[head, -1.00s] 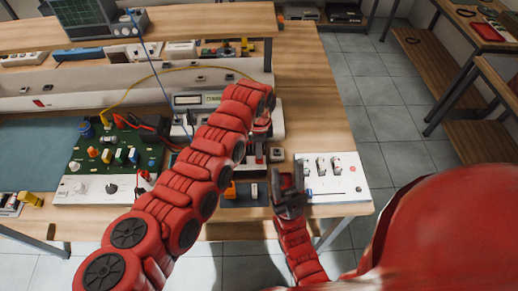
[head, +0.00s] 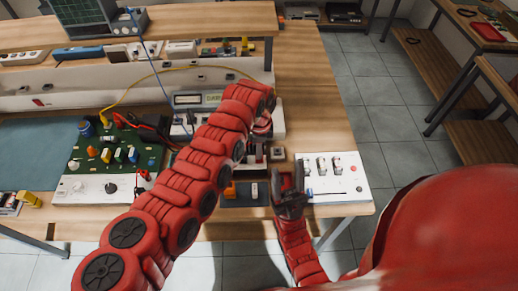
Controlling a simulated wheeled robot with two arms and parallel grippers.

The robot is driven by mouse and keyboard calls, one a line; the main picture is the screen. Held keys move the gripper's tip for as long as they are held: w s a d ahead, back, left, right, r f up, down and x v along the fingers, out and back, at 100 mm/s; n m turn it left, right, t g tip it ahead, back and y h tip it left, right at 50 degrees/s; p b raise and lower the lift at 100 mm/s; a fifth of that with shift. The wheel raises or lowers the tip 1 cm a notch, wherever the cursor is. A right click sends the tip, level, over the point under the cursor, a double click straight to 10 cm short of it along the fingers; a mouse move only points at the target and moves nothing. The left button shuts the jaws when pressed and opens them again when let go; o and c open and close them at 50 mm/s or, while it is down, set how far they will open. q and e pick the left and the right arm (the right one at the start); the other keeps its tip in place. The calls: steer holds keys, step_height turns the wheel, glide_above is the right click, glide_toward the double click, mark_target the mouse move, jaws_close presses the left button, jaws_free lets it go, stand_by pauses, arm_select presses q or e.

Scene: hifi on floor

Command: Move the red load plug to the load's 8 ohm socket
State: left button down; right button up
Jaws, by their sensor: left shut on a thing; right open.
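My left arm reaches from the lower left over the bench, and its gripper (head: 261,138) points down near the instrument with the display (head: 200,99). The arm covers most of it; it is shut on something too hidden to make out. My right gripper (head: 288,187) is open and empty at the bench's front edge, beside the left side of a white panel (head: 345,187) with several switch-like parts. Small red and dark parts show just below the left gripper; I cannot tell which is the red load plug. The 8 ohm socket cannot be made out.
A green circuit board (head: 115,150) with coloured parts and red and black leads stands at the left. Yellow and blue cables rise behind it. An oscilloscope (head: 90,18) sits on the upper shelf (head: 200,22). Bare wood (head: 310,110) lies at the right.

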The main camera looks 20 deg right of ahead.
arm_select(q)
steer(key=shift+f+b, duration=0.35)
steer(key=shift+f, duration=0.15)
stand_by(0.3)
steer(key=shift+f+b, duration=0.2)
steer(key=shift+b, duration=0.35)
stand_by(2.5)
steer(key=c, duration=0.7)
jaws_free()
step_height(320, 180, up, 22)
steer(key=shift+r+b, duration=0.2)
steer(key=shift+b, duration=0.35)
stand_by(0.5)
